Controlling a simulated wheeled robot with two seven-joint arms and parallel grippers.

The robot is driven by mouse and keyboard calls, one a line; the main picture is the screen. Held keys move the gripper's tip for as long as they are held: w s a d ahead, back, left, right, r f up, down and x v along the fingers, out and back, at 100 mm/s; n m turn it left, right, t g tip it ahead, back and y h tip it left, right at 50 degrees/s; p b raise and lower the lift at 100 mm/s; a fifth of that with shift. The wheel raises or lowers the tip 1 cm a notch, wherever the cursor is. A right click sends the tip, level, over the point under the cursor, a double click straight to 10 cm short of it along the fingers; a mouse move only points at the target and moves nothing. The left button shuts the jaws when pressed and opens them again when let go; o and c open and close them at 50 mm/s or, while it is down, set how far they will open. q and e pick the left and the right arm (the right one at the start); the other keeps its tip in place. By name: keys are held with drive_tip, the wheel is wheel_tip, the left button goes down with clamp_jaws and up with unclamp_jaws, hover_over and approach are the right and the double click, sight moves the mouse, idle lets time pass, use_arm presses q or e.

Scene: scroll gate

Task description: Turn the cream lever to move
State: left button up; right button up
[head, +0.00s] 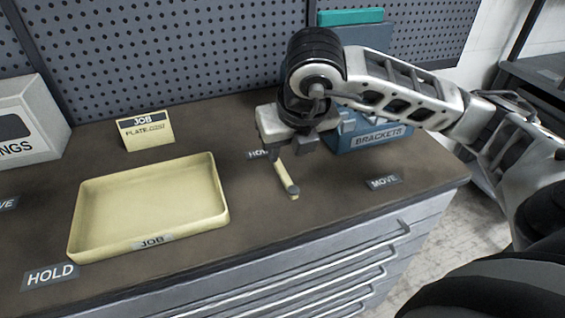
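A cream lever (283,173) with a grey end stands out over the bench, between a HOLD label (258,154) on its left and a MOVE label (384,182) on its right. Its free end points toward the front of the bench. My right gripper (297,142) is over the lever's back end and hides that part. I cannot tell whether its fingers touch the lever or are closed. My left gripper is not in view.
A cream JOB tray (150,245) stands left of the lever, with a JOB card (146,130) behind it. A blue BRACKETS bin (377,139) is behind my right gripper. Another HOLD label (52,275) is at front left. Bench top (330,215) near the lever is clear.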

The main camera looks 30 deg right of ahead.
sight(281, 168)
drive_tip(key=x, duration=0.6)
drive_tip(key=shift+w+f, duration=0.25)
drive_tip(key=shift+f, duration=0.05)
clamp_jaws()
